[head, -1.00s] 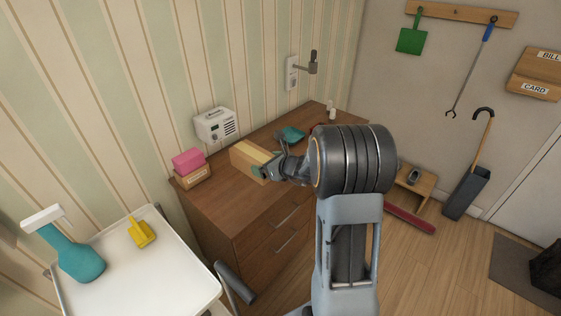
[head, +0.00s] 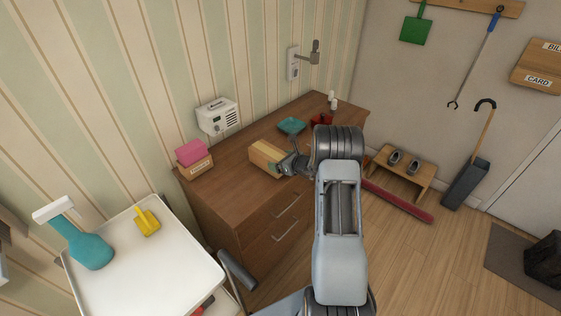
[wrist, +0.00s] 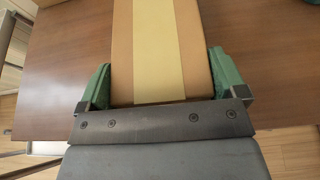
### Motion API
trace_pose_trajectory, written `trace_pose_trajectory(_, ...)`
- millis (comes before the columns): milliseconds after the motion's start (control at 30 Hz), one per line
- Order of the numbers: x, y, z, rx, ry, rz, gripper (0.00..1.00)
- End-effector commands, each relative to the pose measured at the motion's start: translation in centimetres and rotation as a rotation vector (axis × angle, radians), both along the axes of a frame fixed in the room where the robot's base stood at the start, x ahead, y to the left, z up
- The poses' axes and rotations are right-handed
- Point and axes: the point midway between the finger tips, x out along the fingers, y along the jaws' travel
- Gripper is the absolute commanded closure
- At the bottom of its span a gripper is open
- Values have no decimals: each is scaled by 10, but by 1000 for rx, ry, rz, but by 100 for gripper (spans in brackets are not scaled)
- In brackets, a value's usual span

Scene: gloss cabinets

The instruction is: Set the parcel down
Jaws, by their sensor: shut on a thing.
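The parcel (head: 265,155) is a tan cardboard box with a pale yellow band of tape along its top. My gripper (head: 280,168) is shut on its near end, over the wooden dresser top (head: 225,180). In the wrist view the parcel (wrist: 147,50) sits between the two green finger pads of my gripper (wrist: 160,88), one on each side. The dresser top (wrist: 70,60) shows on both sides of it. I cannot tell whether the parcel's underside touches the wood.
A teal dish (head: 291,126) and a red item (head: 321,119) lie farther back. A white cart (head: 150,270) stands at the front left.

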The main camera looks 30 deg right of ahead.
Motion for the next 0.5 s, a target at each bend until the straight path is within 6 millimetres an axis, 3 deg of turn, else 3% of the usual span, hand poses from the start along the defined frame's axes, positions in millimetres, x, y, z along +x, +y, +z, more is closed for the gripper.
trace_pose_trajectory(500, 1, 0, -9, -1, -5, 1, 45)
